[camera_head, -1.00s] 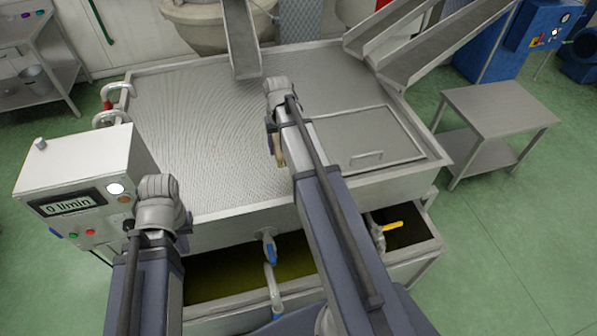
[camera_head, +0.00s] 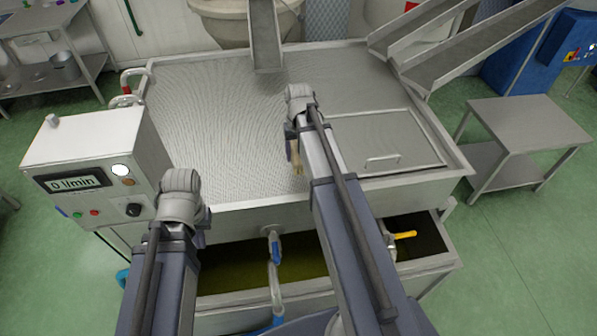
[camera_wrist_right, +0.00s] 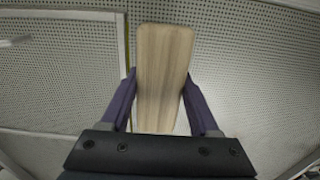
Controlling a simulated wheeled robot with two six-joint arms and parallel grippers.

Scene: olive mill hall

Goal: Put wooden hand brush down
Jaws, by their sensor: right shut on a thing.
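The wooden hand brush (camera_wrist_right: 163,75) is a pale, flat wooden block in the right wrist view. My right gripper (camera_wrist_right: 163,95) is shut on its two long sides. In the head view only a small tan part of the brush (camera_head: 297,157) shows beside my right forearm. It is over the perforated metal deck of the large steel washer (camera_head: 215,120); I cannot tell whether it touches the deck. My left gripper (camera_head: 203,218) is by the washer's front left, near the control box, its jaws hidden by my own wrist.
A white control box (camera_head: 90,150) with a display stands at the washer's left corner. A hatch with a handle (camera_head: 383,160) lies on the right of the deck. A steel chute (camera_head: 265,35) hangs over the back. A bare steel table (camera_head: 525,125) stands at the right.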

